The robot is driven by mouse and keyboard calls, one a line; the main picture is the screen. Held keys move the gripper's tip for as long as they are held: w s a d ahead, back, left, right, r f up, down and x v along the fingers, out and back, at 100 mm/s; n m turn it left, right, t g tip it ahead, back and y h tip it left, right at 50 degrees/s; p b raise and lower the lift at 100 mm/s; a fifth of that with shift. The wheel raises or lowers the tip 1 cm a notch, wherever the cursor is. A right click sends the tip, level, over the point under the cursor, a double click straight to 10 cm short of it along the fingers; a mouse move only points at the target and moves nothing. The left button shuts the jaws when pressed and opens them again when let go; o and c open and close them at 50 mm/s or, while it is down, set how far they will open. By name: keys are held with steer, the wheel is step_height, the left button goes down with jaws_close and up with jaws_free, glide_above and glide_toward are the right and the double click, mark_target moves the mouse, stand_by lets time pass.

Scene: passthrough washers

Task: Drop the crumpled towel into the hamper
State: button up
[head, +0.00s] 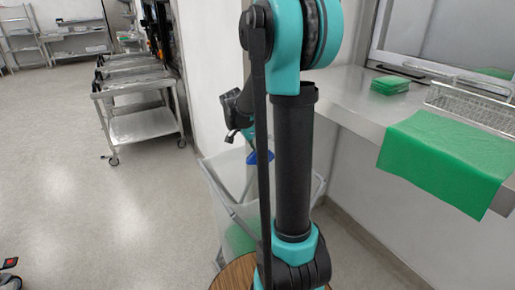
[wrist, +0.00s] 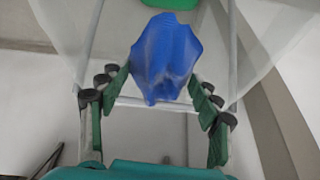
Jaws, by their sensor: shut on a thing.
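The crumpled blue towel (wrist: 165,55) is held between the two fingers of my gripper (wrist: 161,88) in the wrist view. In the head view a small part of the towel (head: 261,157) shows beside my arm, which hides most of my gripper. The hamper (head: 222,190) has a pale metal frame and a translucent bag, and stands by the wall behind my arm. The towel appears over the upper part of the hamper; its exact height above the rim is unclear. The hamper frame (wrist: 150,104) and its pale bag also show behind the towel in the wrist view.
A steel counter (head: 345,96) at right bears a green folded stack (head: 390,85), a wire basket (head: 470,103) and a green cloth (head: 448,160) over its edge. Something green (head: 238,240) shows through the hamper bag. Steel carts (head: 140,125) stand back left.

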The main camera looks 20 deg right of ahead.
mark_target(259, 158)
steer(key=shift+f, duration=1.7)
steer(key=o, duration=1.3)
steer(key=shift+r, duration=0.1)
steer(key=v, duration=1.1)
steer(key=shift+a+r, duration=0.15)
steer(key=shift+r, duration=0.25)
